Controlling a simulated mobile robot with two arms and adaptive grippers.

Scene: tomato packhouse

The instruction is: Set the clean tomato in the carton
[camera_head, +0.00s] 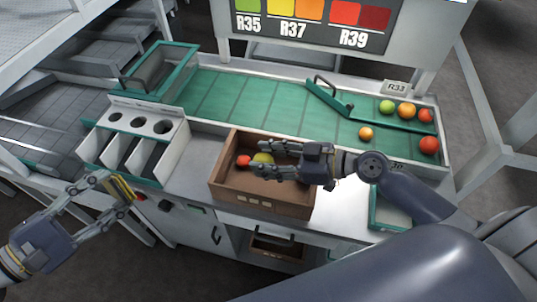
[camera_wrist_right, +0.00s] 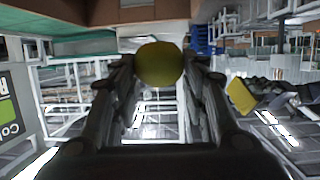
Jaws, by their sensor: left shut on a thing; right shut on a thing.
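A yellow tomato (camera_head: 262,158) is between the fingers of my right gripper (camera_head: 260,159), which is shut on it over the brown carton (camera_head: 265,200). The right wrist view also shows the yellow tomato (camera_wrist_right: 158,63) between both fingers. I cannot tell how high it is above the carton floor. A red tomato (camera_head: 243,161) is in the carton, just left of the yellow one. My left gripper (camera_head: 118,189) is shut on a small yellow and dark block (camera_head: 122,188), away from the carton at the lower left. A yellow shape (camera_wrist_right: 241,97) in the right wrist view looks like that block.
Behind the carton is a green sorting belt (camera_head: 235,100). Several orange, green and red tomatoes (camera_head: 406,110) lie at its right end. A white gauge stand with holes (camera_head: 140,125) stands left of the carton. A lower drawer (camera_head: 275,248) sits under the counter.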

